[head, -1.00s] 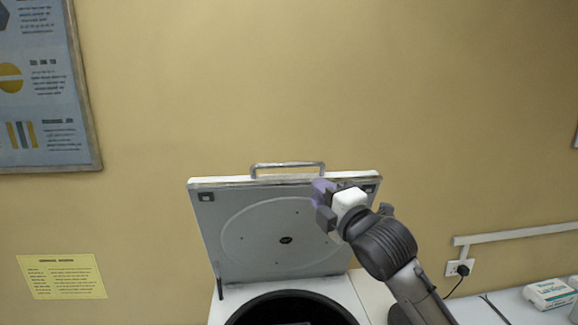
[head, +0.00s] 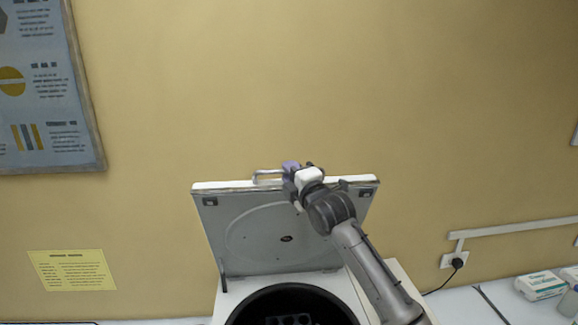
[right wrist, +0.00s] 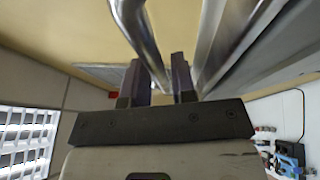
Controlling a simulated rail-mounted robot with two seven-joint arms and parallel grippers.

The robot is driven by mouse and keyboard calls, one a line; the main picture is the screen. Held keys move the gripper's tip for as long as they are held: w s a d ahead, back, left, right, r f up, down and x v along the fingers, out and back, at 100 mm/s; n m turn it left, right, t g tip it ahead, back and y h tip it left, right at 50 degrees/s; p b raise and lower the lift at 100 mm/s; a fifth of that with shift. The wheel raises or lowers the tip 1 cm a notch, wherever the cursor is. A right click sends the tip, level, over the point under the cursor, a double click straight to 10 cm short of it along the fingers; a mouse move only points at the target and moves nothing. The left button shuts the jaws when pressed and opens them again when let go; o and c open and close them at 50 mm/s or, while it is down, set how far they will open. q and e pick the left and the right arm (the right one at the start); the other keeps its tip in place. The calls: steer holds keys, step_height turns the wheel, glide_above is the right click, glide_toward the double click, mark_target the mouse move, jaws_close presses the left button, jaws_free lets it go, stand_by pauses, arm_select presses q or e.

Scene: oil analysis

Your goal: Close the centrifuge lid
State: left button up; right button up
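The centrifuge (head: 225,300) stands against the wall, with its round dark bowl showing at the bottom of the head view. Its square grey lid (head: 245,245) is raised steeply. A metal handle (head: 266,178) sits on the lid's top edge; it also shows close up in the right wrist view (right wrist: 133,28). My right gripper (head: 290,168) is at the right part of this handle. In the right wrist view its two purple fingers (right wrist: 160,82) are apart, with a handle bar running down toward the gap between them. I cannot tell contact. My left gripper is out of view.
A white box (head: 540,286) and a bottle lie on the bench at the right. A wall socket with a plug (head: 455,261) is behind. A yellow notice (head: 72,270) and a framed poster (head: 45,90) hang on the left wall.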

steer(key=shift+w+a+r, duration=0.1)
steer(key=shift+w+a, duration=0.1)
steer(key=shift+w, duration=0.15)
jaws_close()
stand_by(0.4)
